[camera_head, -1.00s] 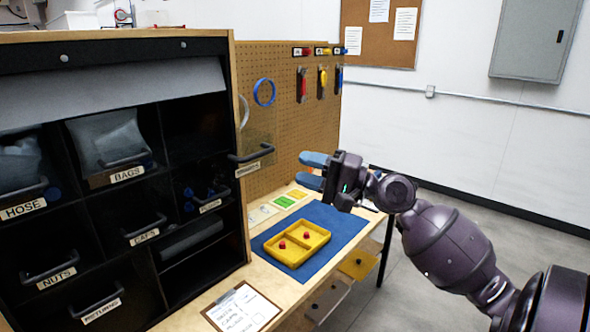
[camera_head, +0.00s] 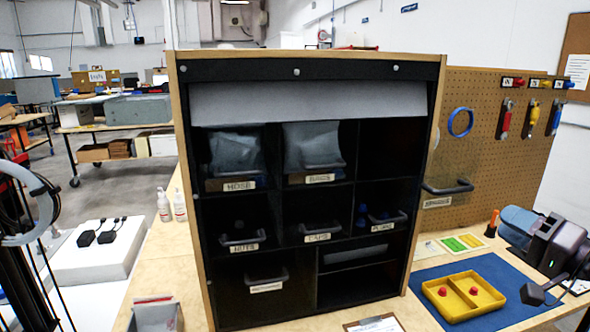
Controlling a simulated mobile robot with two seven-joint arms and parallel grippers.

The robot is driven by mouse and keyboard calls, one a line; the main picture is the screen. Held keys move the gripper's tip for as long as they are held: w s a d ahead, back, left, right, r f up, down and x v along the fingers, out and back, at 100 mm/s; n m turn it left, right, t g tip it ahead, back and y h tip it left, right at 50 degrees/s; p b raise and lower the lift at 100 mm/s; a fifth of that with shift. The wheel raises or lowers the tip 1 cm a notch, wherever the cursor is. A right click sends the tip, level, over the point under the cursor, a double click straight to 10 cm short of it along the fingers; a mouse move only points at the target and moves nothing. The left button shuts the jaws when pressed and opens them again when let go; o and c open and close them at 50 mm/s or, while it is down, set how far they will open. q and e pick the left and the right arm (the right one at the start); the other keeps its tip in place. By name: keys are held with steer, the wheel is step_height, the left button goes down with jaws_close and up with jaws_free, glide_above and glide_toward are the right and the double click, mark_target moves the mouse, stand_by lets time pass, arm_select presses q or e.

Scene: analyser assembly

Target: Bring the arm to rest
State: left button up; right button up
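The rest of the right arm is mostly cut off by the frame edge. My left gripper is not in view.
A black cabinet (camera_head: 310,73) with labelled bins stands in the middle of the bench. A pegboard (camera_head: 485,150) with hanging tools is behind the mat. The yellow tray holds two red pieces (camera_head: 473,291). Spray bottles (camera_head: 164,205) stand left of the cabinet.

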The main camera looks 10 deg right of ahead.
step_height(320, 180, down, 23)
steer(key=s+a+n+g+h, duration=0.1)
steer(key=a+n+g+h, duration=0.15)
steer(key=n+h, duration=0.4)
steer(key=s+a+f+n+g, duration=0.1)
steer(key=s+a+f+g, duration=0.1)
steer(key=s+a+f, duration=0.5)
steer(key=s+a+f+n+g, duration=0.1)
steer(key=s+a+f, duration=0.5)
steer(key=f, duration=0.6)
steer(key=shift+s+a+f+g, duration=0.25)
steer(key=shift+s+a+g, duration=0.25)
steer(key=shift+a, duration=0.4)
